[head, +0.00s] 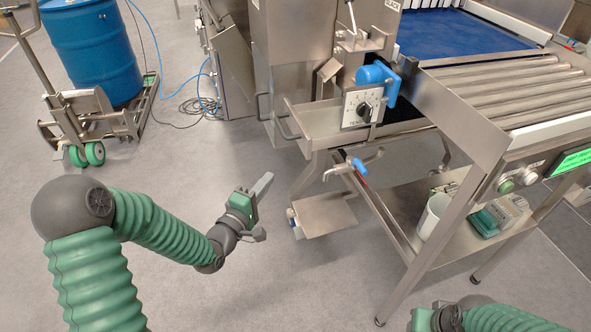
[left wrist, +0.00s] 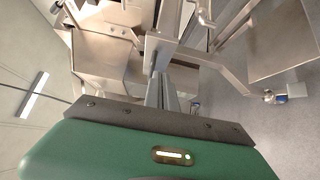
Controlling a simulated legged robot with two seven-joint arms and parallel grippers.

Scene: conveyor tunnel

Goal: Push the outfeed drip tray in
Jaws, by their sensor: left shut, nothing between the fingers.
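The steel drip tray (head: 318,117) juts out beneath the machine at the conveyor's end in the head view, with a bar handle (head: 287,121) on its left front. A drain valve with a blue lever (head: 357,166) sits below it. My left gripper (head: 262,184) is shut and empty, below and left of the tray, apart from it over open floor. In the left wrist view its shut fingers (left wrist: 161,92) point toward steel parts; I cannot tell which is the tray. My right gripper (head: 434,318) shows at the bottom edge, its jaws unclear.
A dial box (head: 362,108) and blue motor (head: 374,75) stand over the tray. A low steel plate (head: 325,214) lies below it. The roller conveyor (head: 510,90) and its frame leg (head: 405,283) are at right. A blue drum (head: 92,48) stands at back left.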

